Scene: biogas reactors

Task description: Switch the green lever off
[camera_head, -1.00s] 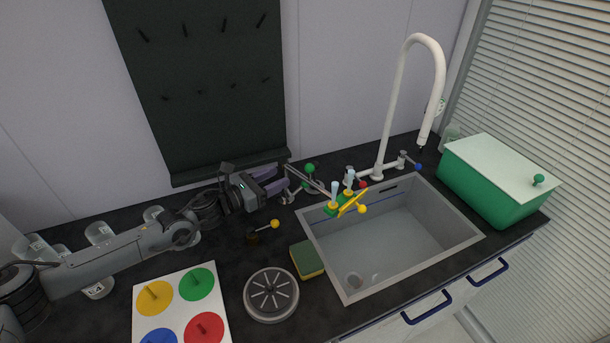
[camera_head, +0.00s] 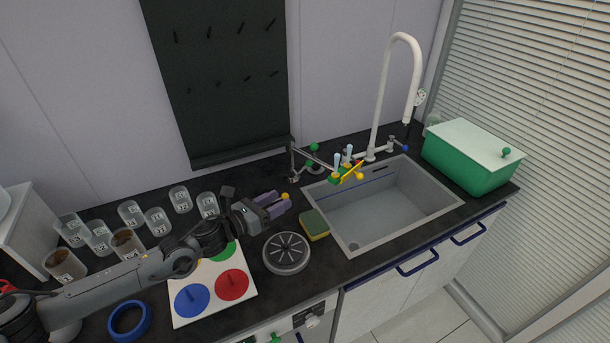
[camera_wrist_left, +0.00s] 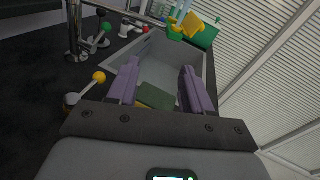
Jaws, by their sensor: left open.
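A green ball-tipped lever (camera_head: 314,147) stands behind the sink's left corner, near the metal pipe fittings. A second green knob (camera_head: 309,163) is just in front of it. A green ball also shows at upper left in the left wrist view (camera_wrist_left: 107,27). My left gripper (camera_head: 280,203) is open and empty, its purple fingers pointing toward the sink, in front of and left of the green knobs and apart from them. In the left wrist view the fingers (camera_wrist_left: 159,68) are spread with nothing held. A yellow-ball lever (camera_wrist_left: 99,77) stands just left of the left finger.
The sink (camera_head: 352,243) is on the right, with a white tap (camera_head: 378,100) behind it. Yellow clips on a green holder (camera_head: 345,173) hang over the sink's rear left edge.

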